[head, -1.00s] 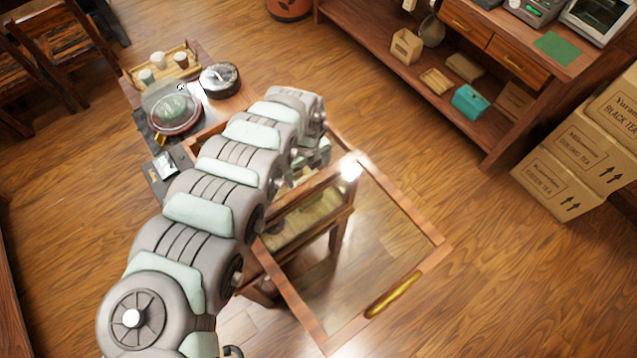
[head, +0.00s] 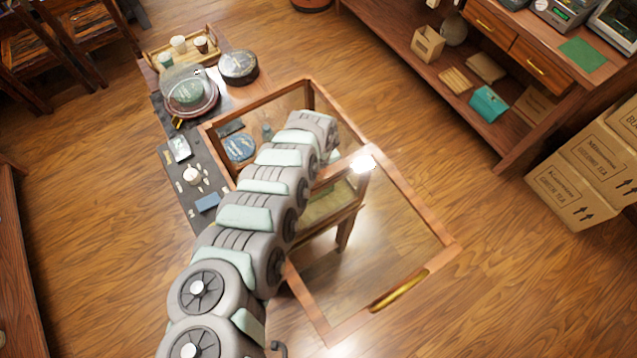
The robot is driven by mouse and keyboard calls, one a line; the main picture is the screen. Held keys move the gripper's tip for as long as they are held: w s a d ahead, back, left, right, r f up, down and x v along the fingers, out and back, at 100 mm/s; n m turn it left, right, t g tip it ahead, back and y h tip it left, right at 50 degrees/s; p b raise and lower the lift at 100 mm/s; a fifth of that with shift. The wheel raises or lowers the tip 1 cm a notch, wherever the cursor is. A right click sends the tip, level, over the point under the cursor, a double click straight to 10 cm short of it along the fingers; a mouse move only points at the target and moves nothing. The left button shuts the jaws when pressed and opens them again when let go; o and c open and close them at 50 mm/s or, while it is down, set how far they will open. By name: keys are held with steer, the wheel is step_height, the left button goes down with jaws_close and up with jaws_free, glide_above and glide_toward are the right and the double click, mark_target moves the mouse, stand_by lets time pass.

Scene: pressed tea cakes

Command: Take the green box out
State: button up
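A glass-topped wooden cabinet (head: 262,95) stands in the middle, with its glass door (head: 415,213) swung open to the right. My arm reaches over it from below. My gripper (head: 331,157) is mostly hidden under the arm's last link, by the cabinet's open side; its fingers cannot be made out. Through the glass I see a blue round tea cake (head: 239,147) and a small bottle (head: 267,131). I cannot make out a green box inside the cabinet; my arm covers much of it.
The open door with its brass handle (head: 399,291) juts over the floor. A dark table left of the cabinet holds a glass-domed tea cake (head: 188,93), a dark round tin (head: 239,67) and a tray of cups (head: 160,61). Cartons (head: 575,187) stand at right. Floor between is clear.

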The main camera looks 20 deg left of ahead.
steer(key=shift+a+f, duration=0.1)
steer(key=shift+f, duration=0.25)
steer(key=shift+c, duration=0.2)
steer(key=c, duration=1.2)
